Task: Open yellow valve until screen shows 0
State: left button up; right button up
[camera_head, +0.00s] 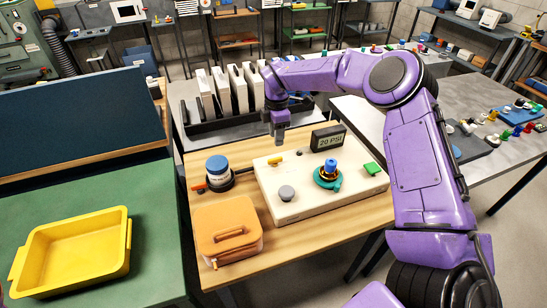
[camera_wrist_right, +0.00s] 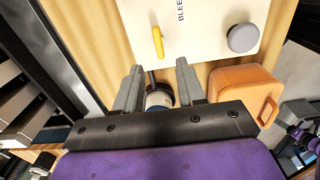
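The yellow valve (camera_head: 276,161) is a small lever on the back left of a cream panel box (camera_head: 300,208). A small dark screen (camera_head: 328,140) at the back of the box reads 20 PSI. My right gripper (camera_head: 279,141) points down above the back left of the box, near the yellow valve. In the right wrist view, the fingers of my right gripper (camera_wrist_right: 160,67) are spread with nothing between them touching. The yellow valve (camera_wrist_right: 158,42) lies just beyond the fingertips, apart from them. My left gripper is not in view.
The box also carries a grey knob (camera_head: 286,193), a teal-and-blue valve (camera_head: 328,175) and a green piece (camera_head: 372,169). A blue-lidded jar (camera_head: 218,172) and an orange case (camera_head: 228,230) stand left of it. A rack (camera_head: 207,125) stands behind.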

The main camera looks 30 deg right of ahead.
aim_at(275, 158)
jog(key=f+p, duration=0.1)
jog(key=f, duration=0.3)
jog(key=f+p, duration=0.2)
jog(key=f, duration=0.3)
jog(key=shift+w+a+f, duration=0.15)
jog(key=shift+w+f, duration=0.05)
jog(key=shift+f, duration=0.3)
grip_shut()
